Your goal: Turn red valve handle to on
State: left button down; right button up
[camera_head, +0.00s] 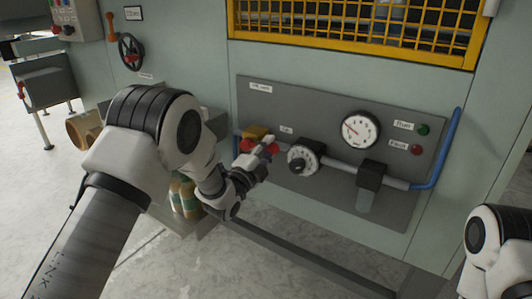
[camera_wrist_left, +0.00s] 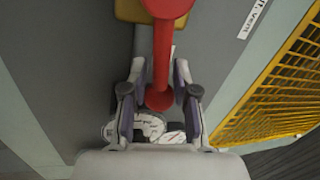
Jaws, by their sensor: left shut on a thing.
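The red valve handle (camera_head: 273,148) is on the grey panel (camera_head: 300,108) in the head view, in front of a yellow valve body (camera_head: 256,132) and partly hidden by my left gripper (camera_head: 262,152). In the left wrist view the handle (camera_wrist_left: 162,52) is a red bar with a round end, running between the two fingers of my left gripper (camera_wrist_left: 160,84). The left gripper is shut on the handle. My right arm shows at the lower right of the head view, but its gripper is out of frame.
Right of the handle are a black-and-white dial knob (camera_head: 302,158), a pressure gauge (camera_head: 360,130) and a filter bowl (camera_head: 367,186). A blue pipe (camera_head: 440,150) runs up the panel's right side. A yellow guard (camera_head: 350,42) is above. Bottles (camera_head: 184,196) stand behind my left arm.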

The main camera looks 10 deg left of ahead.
pick_arm(q)
jog(key=shift+d+f+m+h+b, duration=0.1)
jog(key=shift+f+m+h+b, duration=0.1)
jog(key=shift+f+m+b, duration=0.35)
jog(key=shift+d+f+m+h+b, duration=0.1)
jog(key=shift+f+m+h+b, duration=0.25)
jog(key=shift+m, duration=0.4)
jog(key=c, duration=0.8)
grip_release()
jog(key=shift+s, duration=0.1)
jog(key=shift+c, duration=0.2)
jog(key=shift+d, duration=0.1)
jog(key=shift+r, duration=0.1)
jog(key=shift+s, duration=0.1)
jog(key=v, duration=1.1)
jog(key=shift+s, duration=0.4)
